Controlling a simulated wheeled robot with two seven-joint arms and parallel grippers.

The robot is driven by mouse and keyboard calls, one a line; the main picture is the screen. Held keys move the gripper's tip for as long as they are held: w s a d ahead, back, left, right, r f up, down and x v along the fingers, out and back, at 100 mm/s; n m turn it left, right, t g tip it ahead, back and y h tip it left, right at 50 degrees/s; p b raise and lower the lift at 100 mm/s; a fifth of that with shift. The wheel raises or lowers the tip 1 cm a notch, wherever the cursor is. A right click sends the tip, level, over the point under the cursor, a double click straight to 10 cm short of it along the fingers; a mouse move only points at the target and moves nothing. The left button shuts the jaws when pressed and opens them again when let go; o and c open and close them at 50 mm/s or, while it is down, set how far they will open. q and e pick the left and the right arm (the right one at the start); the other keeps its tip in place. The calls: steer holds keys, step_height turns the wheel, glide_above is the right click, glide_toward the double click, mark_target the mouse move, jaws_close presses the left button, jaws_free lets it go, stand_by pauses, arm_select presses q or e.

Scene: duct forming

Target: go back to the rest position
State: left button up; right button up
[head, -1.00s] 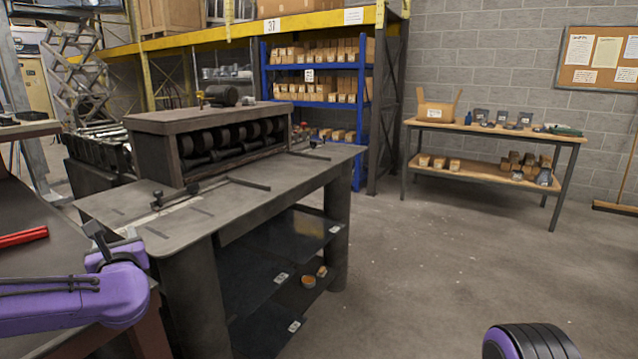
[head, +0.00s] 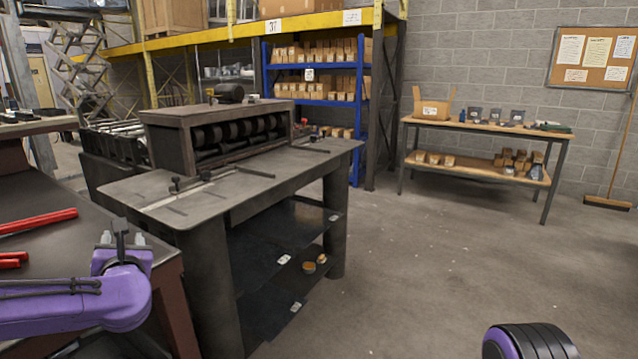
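My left arm, purple, comes in from the lower left of the head view. My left gripper (head: 122,237) is at its end, over the near right edge of the dark table (head: 75,262). It points away from me, and its fingers are too small and foreshortened to tell open from shut. I see nothing clearly held in it. A purple and black part of my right arm shows at the bottom right edge. My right gripper is out of the frame.
Red bars (head: 38,221) lie on the dark table at left. A forming machine with black rollers (head: 225,133) stands on a grey metal bench (head: 215,195). A wooden table (head: 485,129) with boxes stands by the back wall. The concrete floor (head: 440,265) at right is clear.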

arm_select(q)
steer(key=s+d+f+m+g+h+p, duration=0.1)
steer(key=s+d+f+m+g+h, duration=0.2)
steer(key=f+m, duration=0.55)
steer(key=s+d+f+m+h+p, duration=0.1)
steer(key=s+d+f+m+p, duration=0.1)
steer(key=s+d+f+m, duration=0.4)
steer(key=s+d+f+m+g+h+p, duration=0.15)
steer(key=s+f+m, duration=0.25)
steer(key=f+m, duration=0.65)
steer(key=s+f+m+g+p, duration=0.1)
steer(key=s+f, duration=0.3)
steer(key=s, duration=0.5)
steer(key=s+f+m+g+p, duration=0.1)
steer(key=s+f+m+g, duration=0.2)
steer(key=s+f, duration=0.2)
steer(key=s+f+m+g+h+p, duration=0.1)
steer(key=s+f+m+g, duration=0.1)
steer(key=s, duration=1)
step_height(320, 180, down, 2)
steer(key=shift+s+a+f+m+g, duration=0.15)
steer(key=shift+s+a+m+g, duration=0.2)
steer(key=shift+g, duration=0.2)
steer(key=shift+w, duration=0.15)
